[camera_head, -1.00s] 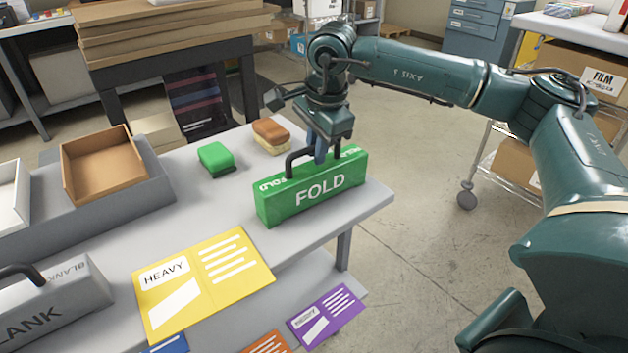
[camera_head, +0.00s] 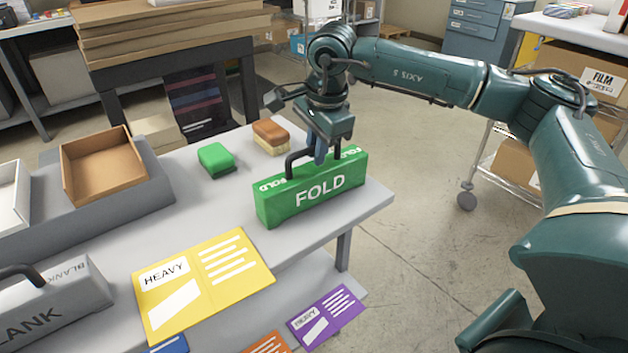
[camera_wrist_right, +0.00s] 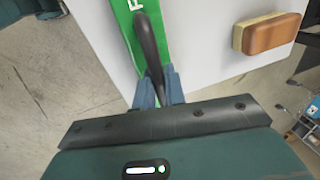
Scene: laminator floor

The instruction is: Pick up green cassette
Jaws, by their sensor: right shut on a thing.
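The green cassette (camera_head: 312,196), marked FOLD, stands upright near the right end of the grey table, with a dark handle on top. My right gripper (camera_head: 320,154) comes down from above and is shut on the cassette's handle. In the right wrist view the blue fingers (camera_wrist_right: 158,88) sit on both sides of the dark handle (camera_wrist_right: 148,45), with the green top (camera_wrist_right: 122,22) beneath. The cassette looks to be resting on the table; I see no clear gap under it. My left gripper is not in view.
A green block (camera_head: 216,159) and a brown-and-cream brush-like block (camera_head: 270,136) lie behind the cassette. A yellow HEAVY card (camera_head: 205,285) lies in front. A grey BLANK cassette (camera_head: 60,300) stands at left, below a brown tray (camera_head: 103,165). Open floor lies right of the table.

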